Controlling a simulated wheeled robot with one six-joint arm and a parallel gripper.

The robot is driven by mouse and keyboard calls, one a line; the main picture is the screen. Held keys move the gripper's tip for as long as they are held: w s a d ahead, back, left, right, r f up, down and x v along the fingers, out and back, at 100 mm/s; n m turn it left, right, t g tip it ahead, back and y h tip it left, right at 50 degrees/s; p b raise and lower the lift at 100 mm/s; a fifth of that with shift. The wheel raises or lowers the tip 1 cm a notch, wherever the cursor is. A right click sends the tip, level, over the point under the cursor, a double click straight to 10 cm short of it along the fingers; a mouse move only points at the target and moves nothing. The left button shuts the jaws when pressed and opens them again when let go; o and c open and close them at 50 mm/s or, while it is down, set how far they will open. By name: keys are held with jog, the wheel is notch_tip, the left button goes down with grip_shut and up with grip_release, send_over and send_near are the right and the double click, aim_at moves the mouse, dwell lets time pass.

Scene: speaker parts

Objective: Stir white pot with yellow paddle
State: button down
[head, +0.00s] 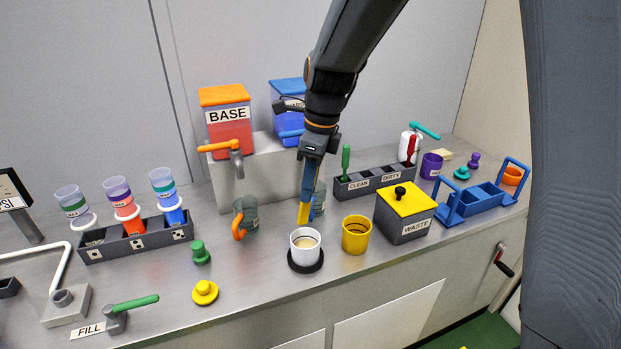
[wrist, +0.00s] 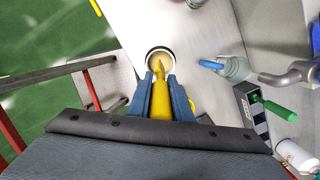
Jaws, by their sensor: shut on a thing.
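The white pot (head: 304,248) stands on a black round base near the front edge of the counter, with a pale cream content inside. It also shows in the wrist view (wrist: 148,58). My gripper (head: 308,192) is shut on the yellow paddle (head: 303,213) and points down over the pot. In the wrist view the paddle (wrist: 161,100) lies between the blue fingers, its tip over or in the pot's opening. I cannot tell whether the tip touches the content.
A yellow cup (head: 356,234) stands close right of the pot, with the waste box (head: 408,212) beyond it. A grey mug with an orange handle (head: 246,214) is at the left. A clean/dirty rack (head: 375,182) holds a green and a red paddle.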

jog(key=shift+d, duration=0.3)
jog(key=shift+r+p, duration=0.1)
jog(key=shift+p, duration=0.5)
notch_tip(320, 180, down, 13)
jog(key=b, duration=0.4)
jog(key=shift+a+r, duration=0.2)
jog(key=shift+a, duration=0.1)
jog(key=shift+w+f, duration=0.1)
jog(key=shift+f, duration=0.25)
dwell(0.9)
jog(key=shift+r+p, duration=0.2)
jog(key=shift+p, duration=0.3)
dwell(0.5)
dwell(0.4)
